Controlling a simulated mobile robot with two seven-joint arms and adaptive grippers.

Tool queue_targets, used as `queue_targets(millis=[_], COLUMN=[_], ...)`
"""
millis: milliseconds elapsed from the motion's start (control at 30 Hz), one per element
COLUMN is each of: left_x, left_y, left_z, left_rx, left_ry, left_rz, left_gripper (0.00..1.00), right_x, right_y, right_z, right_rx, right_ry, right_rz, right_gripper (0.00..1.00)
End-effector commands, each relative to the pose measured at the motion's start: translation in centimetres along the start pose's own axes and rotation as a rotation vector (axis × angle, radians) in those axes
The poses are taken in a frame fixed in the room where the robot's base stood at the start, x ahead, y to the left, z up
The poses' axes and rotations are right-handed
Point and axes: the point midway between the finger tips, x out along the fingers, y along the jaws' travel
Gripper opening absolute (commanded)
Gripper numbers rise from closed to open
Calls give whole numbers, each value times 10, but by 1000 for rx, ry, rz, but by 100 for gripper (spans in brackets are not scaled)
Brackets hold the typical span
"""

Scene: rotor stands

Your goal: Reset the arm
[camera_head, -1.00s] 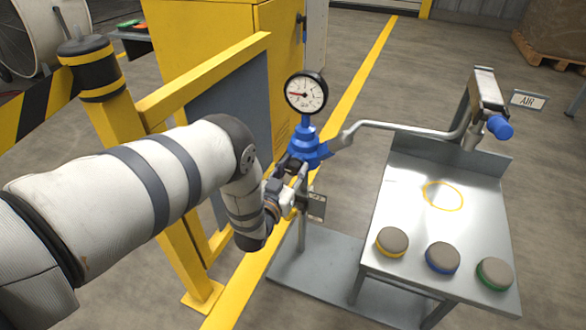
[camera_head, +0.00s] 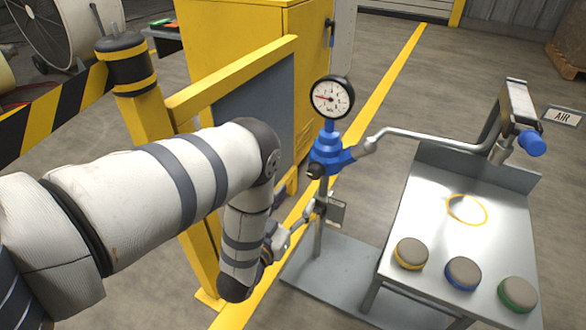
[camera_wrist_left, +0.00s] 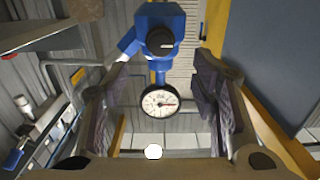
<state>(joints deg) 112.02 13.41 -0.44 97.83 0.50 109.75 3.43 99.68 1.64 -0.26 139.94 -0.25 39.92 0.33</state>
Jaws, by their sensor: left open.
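My left arm (camera_head: 150,205) comes in from the left, its forearm hanging down. My left gripper (camera_head: 308,216) is open and empty, below the blue valve body (camera_head: 326,152) and beside its post. In the left wrist view the two dark fingers of the gripper (camera_wrist_left: 160,95) are wide apart. The blue valve body (camera_wrist_left: 160,30) and the round pressure gauge (camera_wrist_left: 158,101) show in the gap between them, with nothing held. The gauge (camera_head: 332,97) stands upright on top of the valve body in the head view. My right gripper is not in view.
A yellow guard rail (camera_head: 225,78) and a yellow cabinet (camera_head: 250,40) stand behind my arm. At the right is a metal table (camera_head: 420,225) with several coloured-rim buttons and a yellow ring. A bent pipe (camera_head: 430,138) runs from the valve to a blue-ended fitting (camera_head: 531,142).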

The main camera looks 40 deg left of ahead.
Motion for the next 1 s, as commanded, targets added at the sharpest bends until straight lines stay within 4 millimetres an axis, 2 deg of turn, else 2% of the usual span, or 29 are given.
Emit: queue_targets(millis=[100,467,567,667,700,767,800,867,900,967,1000], left_x=[-6,-5,-17,-64,-94,-146,-182,-241,-281,-341,-380], left_y=[0,0,3,10,12,15,16,16,14,11,8], left_z=[0,0,19,74,100,132,148,164,169,169,163], left_rx=[0,0,3,15,24,40,52,73,89,114,132], left_ry=[0,-1,-87,-362,-506,-723,-863,-1068,-1203,-1400,-1530], left_rz=[0,0,5,20,27,39,45,57,64,74,80], left_gripper=[52,52,52,52,52,52,52,52,52,52,52], right_x=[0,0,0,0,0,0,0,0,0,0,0], right_y=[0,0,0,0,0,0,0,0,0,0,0], right_z=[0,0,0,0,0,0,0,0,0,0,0], right_rx=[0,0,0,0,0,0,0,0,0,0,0], right_ry=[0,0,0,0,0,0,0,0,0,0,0], right_rz=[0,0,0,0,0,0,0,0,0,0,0], right_gripper=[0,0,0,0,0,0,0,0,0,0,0])
